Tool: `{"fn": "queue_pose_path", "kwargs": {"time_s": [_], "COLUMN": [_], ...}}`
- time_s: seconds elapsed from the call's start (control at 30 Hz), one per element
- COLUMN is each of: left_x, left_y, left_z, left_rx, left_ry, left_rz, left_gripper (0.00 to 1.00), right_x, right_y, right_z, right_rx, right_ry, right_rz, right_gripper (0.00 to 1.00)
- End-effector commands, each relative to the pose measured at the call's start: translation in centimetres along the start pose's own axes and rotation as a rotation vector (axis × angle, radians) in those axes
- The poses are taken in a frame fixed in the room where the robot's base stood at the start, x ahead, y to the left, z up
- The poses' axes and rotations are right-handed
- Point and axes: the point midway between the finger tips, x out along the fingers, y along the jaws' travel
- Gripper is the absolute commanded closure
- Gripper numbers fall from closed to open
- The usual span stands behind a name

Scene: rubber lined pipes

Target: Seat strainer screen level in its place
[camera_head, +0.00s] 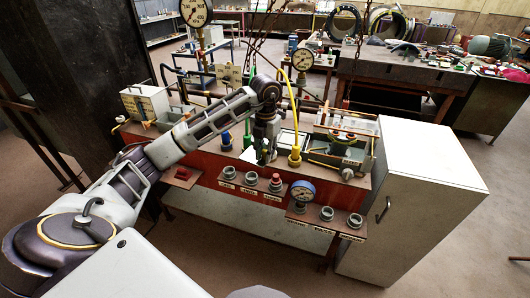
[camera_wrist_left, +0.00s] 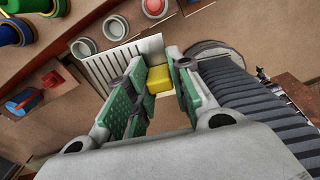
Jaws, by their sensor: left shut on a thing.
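The strainer screen (camera_wrist_left: 112,66) appears to be the pale slotted plate in the left wrist view, with a yellow block (camera_wrist_left: 158,78) at its edge. My left gripper (camera_wrist_left: 157,82) has its green-padded fingers shut on the yellow block. The plate lies beyond the fingertips, over the brown bench top; I cannot tell whether it touches. In the head view my left gripper (camera_head: 257,152) points down over the middle of the bench, and the screen is hard to make out there. The screen's place cannot be told for sure. My right gripper is not in view.
A yellow fitting with a hose (camera_head: 295,156) stands just right of my left gripper, and a blue fitting (camera_head: 227,139) to its left. An open grey box (camera_head: 336,160) is farther right. A white cabinet (camera_head: 412,205) stands right.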

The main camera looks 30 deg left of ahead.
Motion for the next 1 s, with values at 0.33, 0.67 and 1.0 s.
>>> {"fn": "queue_pose_path", "kwargs": {"time_s": [0.33, 0.67, 1.0], "left_x": [-0.04, -0.03, -0.12], "left_y": [-0.10, -0.30, -0.61], "left_z": [0.16, 0.50, 0.95], "left_rx": [0.156, 0.423, 0.701], "left_ry": [-0.001, 0.000, -0.002], "left_rz": [0.000, 0.000, 0.000], "left_gripper": [1.00, 1.00, 1.00], "right_x": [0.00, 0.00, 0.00], "right_y": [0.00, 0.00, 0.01], "right_z": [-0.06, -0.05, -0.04], "right_rx": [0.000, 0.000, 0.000], "right_ry": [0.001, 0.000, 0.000], "right_rz": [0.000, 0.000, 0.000], "right_gripper": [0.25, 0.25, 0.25]}}
